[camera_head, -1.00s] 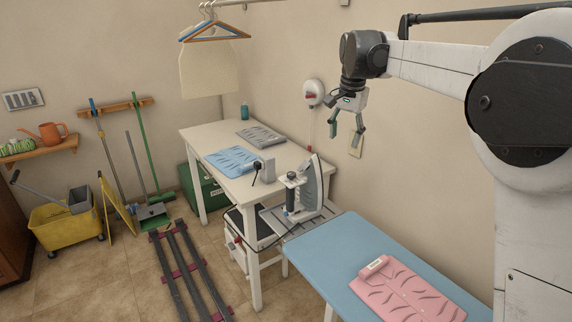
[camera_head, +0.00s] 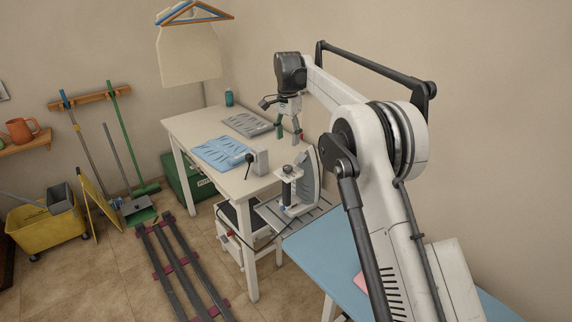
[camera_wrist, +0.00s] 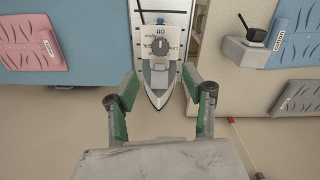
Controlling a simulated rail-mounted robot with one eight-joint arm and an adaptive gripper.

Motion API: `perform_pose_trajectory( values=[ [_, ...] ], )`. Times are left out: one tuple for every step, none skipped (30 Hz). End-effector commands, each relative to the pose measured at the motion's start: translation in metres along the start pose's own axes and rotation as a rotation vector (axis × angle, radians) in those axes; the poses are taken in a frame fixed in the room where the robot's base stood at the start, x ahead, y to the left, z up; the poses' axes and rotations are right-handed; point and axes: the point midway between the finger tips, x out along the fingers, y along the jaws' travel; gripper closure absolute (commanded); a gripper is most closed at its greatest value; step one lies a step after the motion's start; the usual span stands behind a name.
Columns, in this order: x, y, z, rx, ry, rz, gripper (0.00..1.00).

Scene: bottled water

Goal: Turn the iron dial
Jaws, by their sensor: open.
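My gripper (camera_head: 288,131) is above and behind the iron in the head view, fingers pointing down. In the wrist view my gripper (camera_wrist: 160,82) is open and empty, its green-padded fingers spread on either side of the iron's tip, apart from the dial.
The blue ironing board (camera_head: 335,252) carries a pink folded garment (camera_wrist: 30,43). The wall is close behind my arm.

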Motion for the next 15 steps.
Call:
perform_pose_trajectory(
  values=[
    [0.009,0.0,0.0,0.0,0.0,0.0,0.54],
    [0.014,0.0,0.0,0.0,0.0,0.0,0.54],
    [0.021,0.0,0.0,0.0,0.0,0.0,0.54],
    [0.027,0.0,0.0,0.0,0.0,0.0,0.54],
    [0.033,0.0,0.0,0.0,0.0,0.0,0.54],
    [0.04,0.0,0.0,0.0,0.0,0.0,0.54],
    [0.045,0.0,0.0,0.0,0.0,0.0,0.54],
    [0.051,0.0,0.0,0.0,0.0,0.0,0.54],
    [0.058,0.0,0.0,0.0,0.0,0.0,0.54],
    [0.064,0.0,0.0,0.0,0.0,0.0,0.54],
    [0.069,0.0,0.0,0.0,0.0,0.0,0.54],
    [0.076,0.0,0.0,0.0,0.0,0.0,0.54],
    [0.082,0.0,0.0,-0.001,0.0,0.0,0.54],
    [0.086,0.0,0.0,-0.001,0.0,-0.001,0.54],
    [0.092,0.0,0.0,-0.001,0.0,-0.001,0.54]
  ],
)
